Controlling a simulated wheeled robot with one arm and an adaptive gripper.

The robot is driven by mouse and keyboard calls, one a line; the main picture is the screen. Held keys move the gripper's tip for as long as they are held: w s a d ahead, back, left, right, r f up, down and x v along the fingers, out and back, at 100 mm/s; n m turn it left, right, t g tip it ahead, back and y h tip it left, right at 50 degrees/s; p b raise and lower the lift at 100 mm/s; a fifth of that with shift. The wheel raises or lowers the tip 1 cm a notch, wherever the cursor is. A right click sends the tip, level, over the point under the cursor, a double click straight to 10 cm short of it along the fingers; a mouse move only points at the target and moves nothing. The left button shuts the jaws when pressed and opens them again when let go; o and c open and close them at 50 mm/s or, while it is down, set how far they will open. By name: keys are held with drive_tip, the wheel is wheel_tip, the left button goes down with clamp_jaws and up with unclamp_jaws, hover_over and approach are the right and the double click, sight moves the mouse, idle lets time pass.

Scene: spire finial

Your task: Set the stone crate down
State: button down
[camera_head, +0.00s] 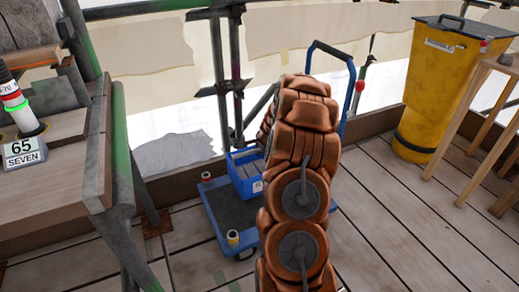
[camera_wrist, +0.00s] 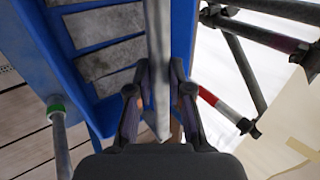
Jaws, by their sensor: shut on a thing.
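The stone crate (camera_head: 243,178) is a blue open box with grey stone slabs in it. In the head view it shows left of my orange arm, over the blue trolley (camera_head: 213,213); I cannot tell whether it touches the deck. In the wrist view the crate (camera_wrist: 84,108) fills the upper left, with several slabs in a row. My gripper (camera_wrist: 160,100) has one finger on each side of a grey bar (camera_wrist: 158,60) along the crate, and is shut on it. In the head view my arm hides the gripper and the crate's right part.
The trolley's blue push handle (camera_head: 349,75) rises behind my arm. Scaffold poles (camera_head: 220,75) stand behind the trolley. A yellow bin (camera_head: 440,85) and a wooden stool (camera_head: 470,100) stand at right. A bench (camera_head: 50,175) with a sign reading "65 SEVEN" is at left. Plank floor is clear at front right.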

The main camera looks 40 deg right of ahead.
sight(258, 172)
drive_tip(key=shift+f+b, duration=5)
drive_tip(key=shift+f, duration=1.05)
drive_tip(key=c, duration=1)
unclamp_jaws()
drive_tip(key=shift+f, duration=0.1)
drive_tip(key=v, duration=1.2)
